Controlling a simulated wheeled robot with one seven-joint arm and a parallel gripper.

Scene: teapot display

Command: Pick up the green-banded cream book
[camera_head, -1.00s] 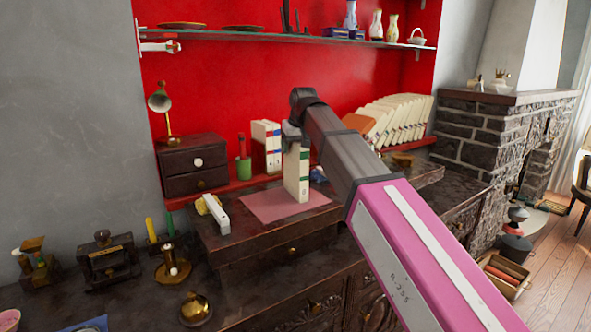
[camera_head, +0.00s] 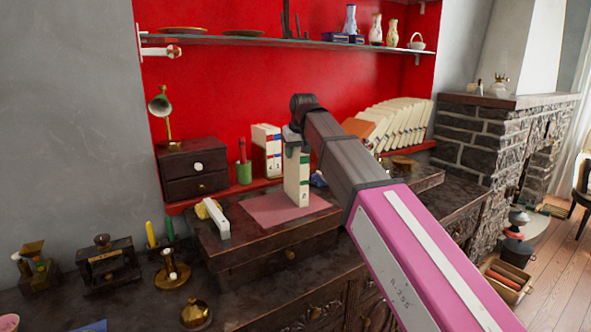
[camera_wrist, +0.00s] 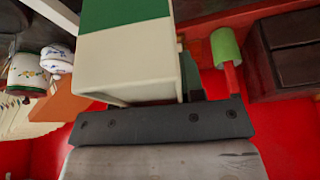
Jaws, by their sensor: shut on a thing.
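The cream book (camera_head: 297,172) with a green band stands upright over the pink mat (camera_head: 262,210) on the dark desk. My gripper (camera_head: 292,136) is shut on its upper end from above. I cannot tell whether the book's lower end touches the mat. In the wrist view the book (camera_wrist: 125,60) fills the upper middle, its green band at the top edge. The dark jaw of my gripper (camera_wrist: 160,122) lies across it. Part of the book's top is hidden by my gripper.
White books with coloured bands (camera_head: 266,150) stand behind at left, near a green cup (camera_head: 244,173) and dark drawer box (camera_head: 193,168). A row of leaning cream books (camera_head: 405,122) is at right. A white object (camera_head: 217,218) lies left of the mat.

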